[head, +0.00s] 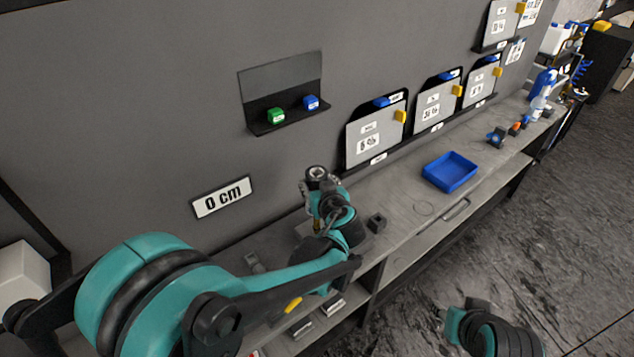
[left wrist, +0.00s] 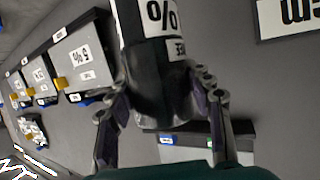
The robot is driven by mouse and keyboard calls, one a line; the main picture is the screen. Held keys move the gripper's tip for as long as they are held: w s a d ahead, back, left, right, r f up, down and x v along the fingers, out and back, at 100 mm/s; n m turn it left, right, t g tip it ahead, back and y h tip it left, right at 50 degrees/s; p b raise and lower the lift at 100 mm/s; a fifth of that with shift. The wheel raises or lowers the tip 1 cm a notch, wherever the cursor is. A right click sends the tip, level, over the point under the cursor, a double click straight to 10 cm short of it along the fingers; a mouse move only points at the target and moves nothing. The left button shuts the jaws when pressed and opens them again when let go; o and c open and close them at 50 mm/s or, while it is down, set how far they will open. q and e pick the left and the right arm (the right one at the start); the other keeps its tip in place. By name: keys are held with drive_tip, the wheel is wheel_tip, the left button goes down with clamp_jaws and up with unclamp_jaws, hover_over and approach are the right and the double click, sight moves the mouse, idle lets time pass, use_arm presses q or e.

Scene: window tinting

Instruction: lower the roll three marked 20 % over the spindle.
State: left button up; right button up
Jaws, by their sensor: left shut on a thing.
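My left gripper (head: 318,193) is shut on a dark roll (head: 317,173), whose round end shows at the top between the fingers in the head view. In the left wrist view the roll (left wrist: 163,85) is a black cylinder between the two fingers (left wrist: 162,118). Its white label shows a "%" sign and a cut-off word ending in "EE"; the number is out of view. The roll is held up in front of the wall, above the bench. I cannot make out the spindle; my left arm covers part of the bench below. Only part of my right arm shows at the bottom right.
A "0 cm" sign (head: 222,198) is on the wall. A wall shelf (head: 263,124) holds a green and a blue cube. A small dark block (head: 376,222) and a blue tray (head: 450,171) stand on the bench (head: 405,208). Labelled grey wall panels (head: 374,140) line the back.

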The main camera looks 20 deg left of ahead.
use_arm(q)
drive_tip(key=shift+f+b, duration=3.95)
drive_tip(key=shift+f, duration=0.7)
drive_tip(key=shift+f, duration=0.2)
drive_tip(key=o, duration=1.5)
drive_tip(key=v, duration=1.2)
drive_tip(key=shift+s+a+f+m+g+h, duration=0.75)
drive_tip(key=shift+s+a+f+m+h, duration=0.3)
drive_tip(key=shift+s, duration=1.6)
drive_tip(key=shift+s+a+f+m+g+h, duration=0.85)
drive_tip(key=shift+s+f+h, duration=0.35)
drive_tip(key=shift+s, duration=1.5)
drive_tip(key=shift+s+a+f+m+g+h, duration=0.7)
drive_tip(key=shift+s+a+f+m+h, duration=0.4)
drive_tip(key=shift+s, duration=1.55)
